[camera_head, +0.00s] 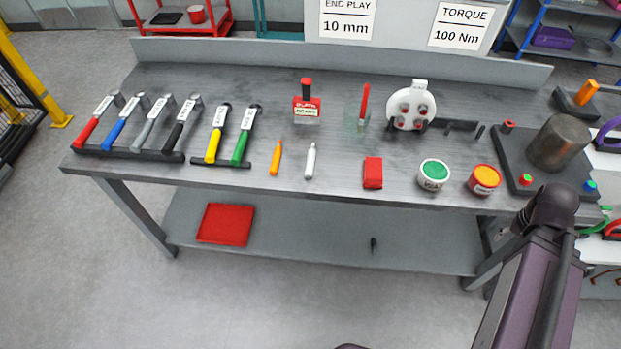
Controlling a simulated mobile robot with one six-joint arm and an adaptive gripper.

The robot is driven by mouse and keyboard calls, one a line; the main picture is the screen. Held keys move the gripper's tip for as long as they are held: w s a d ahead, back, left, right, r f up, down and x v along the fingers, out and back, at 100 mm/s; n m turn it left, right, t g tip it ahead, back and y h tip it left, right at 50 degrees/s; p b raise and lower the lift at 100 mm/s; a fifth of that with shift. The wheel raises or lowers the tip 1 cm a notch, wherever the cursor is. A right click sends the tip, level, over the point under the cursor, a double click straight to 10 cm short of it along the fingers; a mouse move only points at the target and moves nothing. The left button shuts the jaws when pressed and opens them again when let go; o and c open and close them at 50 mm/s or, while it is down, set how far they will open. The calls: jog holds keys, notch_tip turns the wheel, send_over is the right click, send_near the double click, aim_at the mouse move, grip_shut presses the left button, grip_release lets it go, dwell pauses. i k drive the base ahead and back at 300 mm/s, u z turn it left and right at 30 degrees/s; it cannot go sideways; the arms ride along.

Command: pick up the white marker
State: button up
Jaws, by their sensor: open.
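The white marker (310,161) lies on the grey workbench (230,85), near its front edge and left of the middle. An orange marker (276,158) lies to its left, apart from it. A red block (373,172) is to its right, with bare bench between them. Nothing covers the white marker. My gripper is not in view.
Behind the marker stand a red-topped stamp (306,108) and a red pen in a clear holder (362,110). Green (433,174) and orange (485,179) tins and a metal cylinder (559,144) are at the right.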

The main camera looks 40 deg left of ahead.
aim_at(309, 164)
jog(key=z, duration=0.05)
jog(key=k, duration=1.65)
jog(key=u, duration=1)
jog(key=i, duration=1)
jog(key=u, duration=0.05)
